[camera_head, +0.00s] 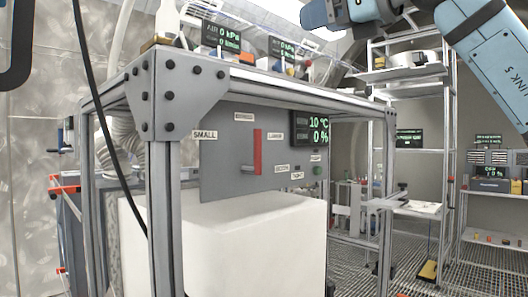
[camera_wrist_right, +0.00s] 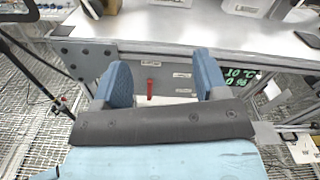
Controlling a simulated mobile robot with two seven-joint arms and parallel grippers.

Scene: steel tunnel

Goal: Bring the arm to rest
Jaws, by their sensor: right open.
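My right arm (camera_head: 490,60) comes in from the upper right of the head view, blue with grey joints. Its right gripper (camera_head: 325,14) is high up at the top edge, above and beyond the bench frame, partly cut off. In the right wrist view the right gripper (camera_wrist_right: 161,78) shows two blue fingers spread well apart. Nothing is between them, and the bench's front panel shows in the gap. My left gripper cannot be made out in either view.
A metal-framed bench (camera_head: 190,80) fills the middle, with a grey control panel (camera_head: 225,165) and a white block (camera_head: 230,240) below. Gauges (camera_head: 222,38) stand on top. Shelves (camera_head: 415,75) stand behind at right. A black cable (camera_head: 98,110) hangs at left. Grating floor (camera_head: 480,278) shows at lower right.

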